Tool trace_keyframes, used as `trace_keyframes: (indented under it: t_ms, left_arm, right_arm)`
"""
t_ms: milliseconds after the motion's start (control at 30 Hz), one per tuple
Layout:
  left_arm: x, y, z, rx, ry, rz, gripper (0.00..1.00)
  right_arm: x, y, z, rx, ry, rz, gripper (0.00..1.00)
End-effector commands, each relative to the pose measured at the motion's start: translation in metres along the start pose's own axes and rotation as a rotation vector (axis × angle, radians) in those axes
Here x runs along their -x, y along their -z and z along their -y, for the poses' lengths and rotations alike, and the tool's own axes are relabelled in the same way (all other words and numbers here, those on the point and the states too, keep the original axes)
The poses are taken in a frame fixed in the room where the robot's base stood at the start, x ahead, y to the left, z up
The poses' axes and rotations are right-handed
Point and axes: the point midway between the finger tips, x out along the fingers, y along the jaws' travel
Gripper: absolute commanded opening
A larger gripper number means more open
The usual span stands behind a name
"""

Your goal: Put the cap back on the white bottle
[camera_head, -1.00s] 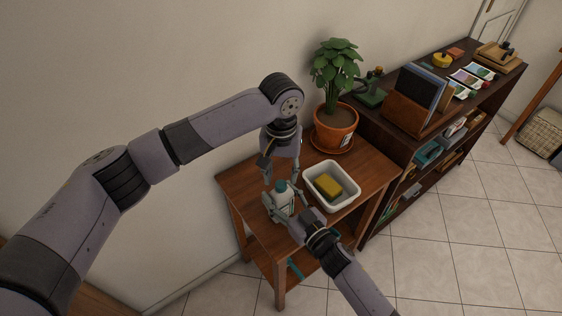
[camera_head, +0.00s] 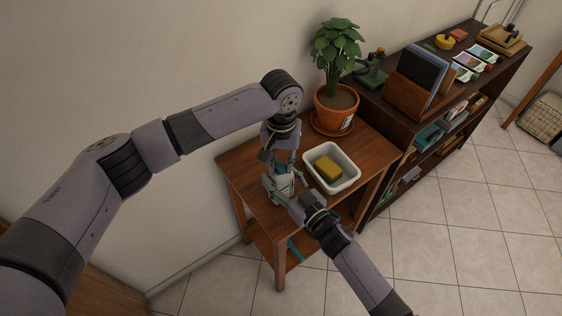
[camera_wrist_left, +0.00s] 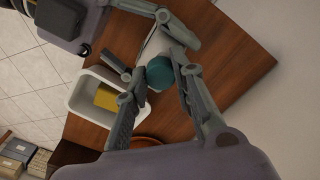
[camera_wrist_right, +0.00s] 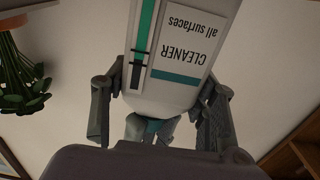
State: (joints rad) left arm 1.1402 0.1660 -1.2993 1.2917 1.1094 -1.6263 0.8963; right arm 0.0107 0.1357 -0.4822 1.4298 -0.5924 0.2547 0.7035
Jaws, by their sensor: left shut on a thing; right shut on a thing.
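The white bottle (camera_head: 282,187) stands on the small wooden table, mostly covered by my grippers in the head view. Its "CLEANER all surfaces" label shows upside down in the right wrist view, where the bottle (camera_wrist_right: 150,103) is between my right fingers. My right gripper (camera_head: 285,195) is shut on the bottle's body from its right. The teal cap (camera_wrist_left: 160,73) is at the bottle's top, between the fingers of my left gripper (camera_wrist_left: 163,76), which is shut on it from above. I cannot tell whether the cap is fully seated on the neck.
A white tub (camera_head: 345,184) with a yellow sponge (camera_head: 328,168) stands just right of the bottle. A potted plant (camera_head: 336,100) is at the table's back corner. A dark shelf (camera_head: 395,118) with books stands right of it. The wall is close behind.

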Motion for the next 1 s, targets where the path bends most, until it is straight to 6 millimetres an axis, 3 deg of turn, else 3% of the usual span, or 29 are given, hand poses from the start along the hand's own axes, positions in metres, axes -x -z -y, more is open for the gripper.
trace_keyframes:
  t_ms: [233, 567, 1000]
  left_arm:
    - [0.0000, 0.0001, 0.0003, 0.000, 0.000, 0.000, 0.00]
    - [0.0000, 0.0000, 0.0003, -0.062, 0.000, 0.000, 0.00]
    - [-0.0007, -0.0001, 0.0005, -0.935, 0.000, 0.000, 0.00]
  right_arm:
    - [0.0001, -0.0002, -0.0002, 0.000, 0.000, 0.001, 0.00]
    - [0.0001, -0.0002, -0.0002, 0.000, 0.000, 0.001, 0.00]
    - [0.0001, -0.0002, -0.0003, 0.000, -0.001, 0.001, 0.00]
